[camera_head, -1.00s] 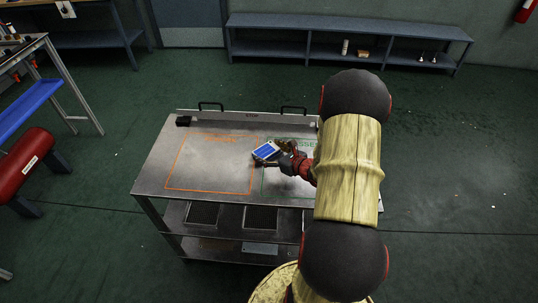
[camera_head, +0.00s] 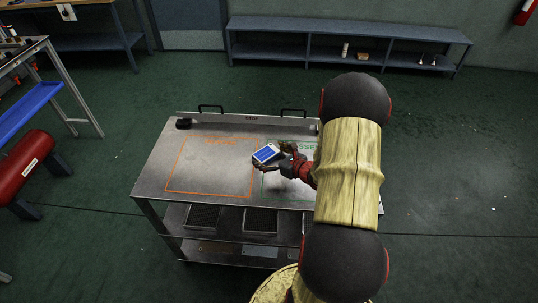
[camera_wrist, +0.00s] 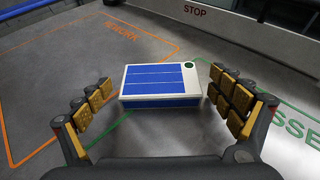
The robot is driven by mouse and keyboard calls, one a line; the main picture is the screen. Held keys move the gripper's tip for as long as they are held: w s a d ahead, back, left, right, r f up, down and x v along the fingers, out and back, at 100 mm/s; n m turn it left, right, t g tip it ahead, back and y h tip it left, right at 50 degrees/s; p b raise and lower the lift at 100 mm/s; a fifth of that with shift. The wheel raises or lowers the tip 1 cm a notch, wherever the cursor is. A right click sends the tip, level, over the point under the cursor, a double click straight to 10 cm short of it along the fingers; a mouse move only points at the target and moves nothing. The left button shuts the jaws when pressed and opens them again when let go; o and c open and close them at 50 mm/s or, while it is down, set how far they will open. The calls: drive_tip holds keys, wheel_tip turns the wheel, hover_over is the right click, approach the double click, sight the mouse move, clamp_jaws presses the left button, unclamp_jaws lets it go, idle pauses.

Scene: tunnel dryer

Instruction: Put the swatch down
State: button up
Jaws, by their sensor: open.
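The swatch (camera_wrist: 160,84), a flat white-edged block with a blue striped top and a dark green dot in one corner, lies between my spread fingers in the wrist view. In the head view the swatch (camera_head: 266,153) is at the left edge of the green outlined area. My gripper (camera_wrist: 160,105) is open, with a gap at both sides of the swatch. In the head view my gripper (camera_head: 273,160) is low over the steel table (camera_head: 160,181). The swatch appears to rest on the tabletop, across the green line.
An orange outlined area (camera_head: 168,170) marked REWORK takes the left of the tabletop and is bare. A raised back edge (camera_wrist: 230,22) marked STOP runs behind, with handles (camera_head: 293,112). My arm hides much of the green area (camera_head: 264,187). A shelf (camera_head: 350,31) stands at the wall.

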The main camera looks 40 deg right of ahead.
drive_tip(key=p+v, duration=0.4)
drive_tip(key=v, duration=0.8)
drive_tip(key=shift+r, duration=0.1)
drive_tip(key=w+a+r+n+g+y, duration=0.1)
drive_tip(key=a+r+n+g+y, duration=0.2)
drive_tip(key=a+n, duration=0.45)
drive_tip(key=w+a+r+n+g+y, duration=0.15)
drive_tip(key=a+r+n, duration=0.3)
drive_tip(key=a, duration=0.55)
drive_tip(key=w+a+r+n+g+y, duration=0.1)
drive_tip(key=a+r+n+g+y, duration=0.1)
drive_tip(key=a+r+n+y, duration=0.45)
drive_tip(key=s+a+r+n+g+h, duration=0.35)
drive_tip(key=s+a+n+h, duration=0.25)
drive_tip(key=s+a+n, duration=0.3)
drive_tip(key=s+r+n+t+h, duration=0.2)
drive_tip(key=s+r+n+h, duration=0.1)
drive_tip(key=r+n, duration=0.4)
drive_tip(key=shift+d+r+n+h, duration=0.2)
drive_tip(key=shift+r+n+h, duration=0.25)
drive_tip(key=shift+n, duration=0.7)
drive_tip(key=shift+s, duration=0.1)
